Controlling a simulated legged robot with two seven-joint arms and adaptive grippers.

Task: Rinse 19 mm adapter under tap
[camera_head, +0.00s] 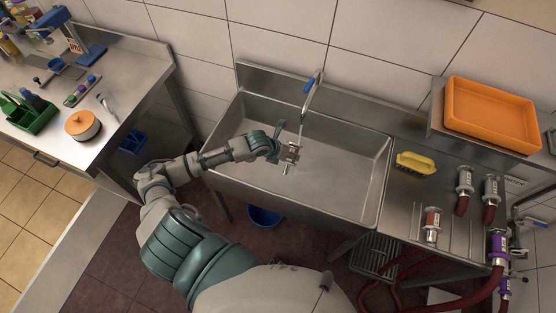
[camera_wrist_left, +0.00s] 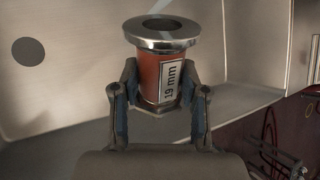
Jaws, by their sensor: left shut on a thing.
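My left gripper (camera_head: 281,150) is over the steel sink basin (camera_head: 340,180), close to the tap (camera_head: 312,95) with its blue lever. In the left wrist view the gripper (camera_wrist_left: 157,105) is shut on the 19 mm adapter (camera_wrist_left: 160,70), a red-brown body with a white "19 mm" label and a shiny steel flange on top. The adapter is upright, with its fingers on both sides. In the head view the adapter (camera_head: 293,151) is small, near the tap's thin stream or spout end; which of these I cannot tell. My right gripper is not in view.
A blue bucket (camera_head: 265,215) is under the sink. A side table (camera_head: 90,90) at left holds tools.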

